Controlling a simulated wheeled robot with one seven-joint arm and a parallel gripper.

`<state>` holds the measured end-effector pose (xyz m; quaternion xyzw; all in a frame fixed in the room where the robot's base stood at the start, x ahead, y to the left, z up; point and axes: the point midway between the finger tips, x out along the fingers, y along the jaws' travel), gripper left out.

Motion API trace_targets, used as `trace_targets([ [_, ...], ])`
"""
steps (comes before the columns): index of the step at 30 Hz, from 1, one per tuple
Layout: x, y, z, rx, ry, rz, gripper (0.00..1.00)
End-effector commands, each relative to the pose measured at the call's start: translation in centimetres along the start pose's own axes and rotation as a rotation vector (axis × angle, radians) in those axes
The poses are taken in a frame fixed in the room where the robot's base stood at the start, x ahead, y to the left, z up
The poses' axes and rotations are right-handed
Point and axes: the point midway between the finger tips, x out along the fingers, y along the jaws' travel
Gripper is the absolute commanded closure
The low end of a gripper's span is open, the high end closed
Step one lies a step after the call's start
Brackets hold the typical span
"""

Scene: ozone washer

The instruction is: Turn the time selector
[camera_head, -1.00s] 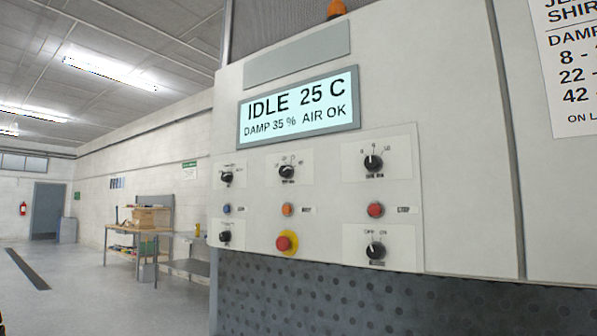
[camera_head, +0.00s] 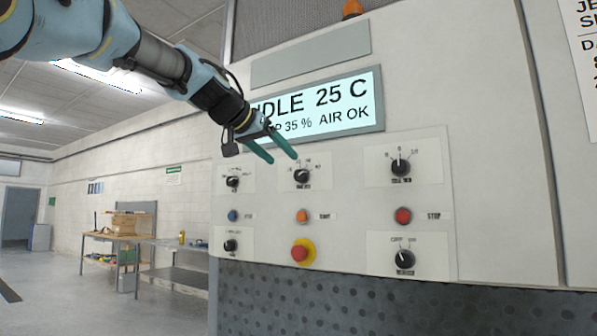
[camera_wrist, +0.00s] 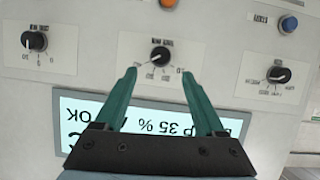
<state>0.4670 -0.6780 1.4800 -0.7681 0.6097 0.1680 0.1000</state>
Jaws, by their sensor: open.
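The control panel has three black knobs in its upper row. The left knob (camera_head: 233,181), middle knob (camera_head: 302,175) and right knob (camera_head: 401,168) have labels too small to read surely, so I cannot tell which is the time selector. My gripper (camera_head: 283,158) is open and empty, its green fingers in front of the panel just left of and above the middle knob. In the wrist view, which is upside down, the middle knob (camera_wrist: 160,56) appears between and beyond the fingertips, with no visible contact. The other two knobs stand well clear of the fingers.
The lit display (camera_head: 345,103) above the knobs is partly covered by my gripper. Below them are a blue button (camera_head: 233,215), an orange button (camera_head: 302,216), a red button (camera_head: 403,216), a yellow-ringed red button (camera_head: 301,252) and two lower knobs. Workbenches (camera_head: 120,238) stand far left.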

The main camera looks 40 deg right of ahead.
Motion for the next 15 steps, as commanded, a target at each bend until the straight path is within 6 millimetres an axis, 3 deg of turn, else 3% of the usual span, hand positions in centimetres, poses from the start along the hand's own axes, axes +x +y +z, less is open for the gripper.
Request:
trace_targets([
  [9, 5.9, 0.1, -0.2, -0.001, -0.004, 0.002, 0.28],
  [15, 8.1, 0.0, -0.1, -0.001, -0.003, 0.001, 0.28],
])
